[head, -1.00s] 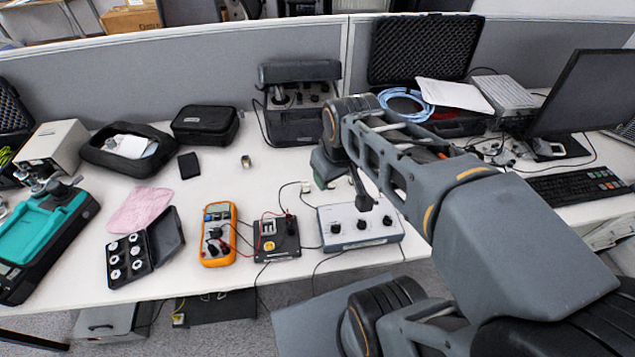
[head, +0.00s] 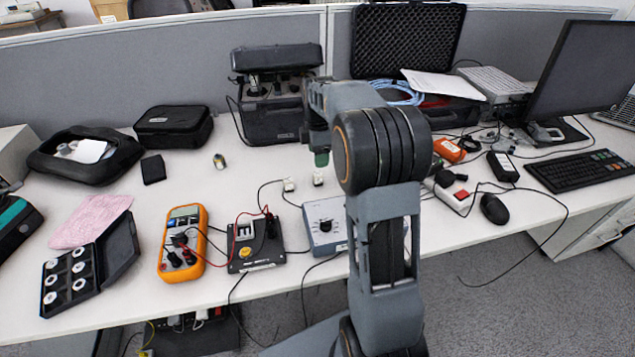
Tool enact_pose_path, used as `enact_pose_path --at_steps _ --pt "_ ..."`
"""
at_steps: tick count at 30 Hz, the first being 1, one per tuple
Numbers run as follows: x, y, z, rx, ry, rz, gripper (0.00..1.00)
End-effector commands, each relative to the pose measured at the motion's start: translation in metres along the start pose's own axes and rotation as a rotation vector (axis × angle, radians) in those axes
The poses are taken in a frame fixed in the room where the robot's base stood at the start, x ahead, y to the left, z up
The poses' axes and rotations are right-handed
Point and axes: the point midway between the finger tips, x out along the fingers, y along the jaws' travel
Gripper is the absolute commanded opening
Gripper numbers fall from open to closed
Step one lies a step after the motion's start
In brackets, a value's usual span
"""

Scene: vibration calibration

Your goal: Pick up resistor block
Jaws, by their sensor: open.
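Two small whitish blocks stand on the white table behind the grey dial box. The left block (head: 289,185) has a dark cable at it. The right block (head: 318,178) stands just below the end of my arm. I cannot tell for sure which one is the resistor block. My gripper (head: 320,158) points down above the right block, open, with nothing seen in it. Its fingers are small and partly hidden by my wrist, and I cannot tell the exact gap to the block.
The grey dial box (head: 325,225) is partly behind my arm. An orange multimeter (head: 184,243), a black wired board (head: 257,247) and an open black case (head: 90,265) stand along the front. A black instrument (head: 272,120) stands behind. Cables cross the table near the blocks.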

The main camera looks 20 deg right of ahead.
Motion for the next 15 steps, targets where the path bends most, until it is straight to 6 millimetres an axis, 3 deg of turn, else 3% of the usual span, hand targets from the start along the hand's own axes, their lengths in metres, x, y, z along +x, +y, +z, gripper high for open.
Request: enact_pose_path --at_steps 4,15 --pt "0.022 0.000 0.000 0.002 0.000 -0.003 0.60" --pt "0.040 0.000 0.000 0.003 0.000 -0.001 0.60"
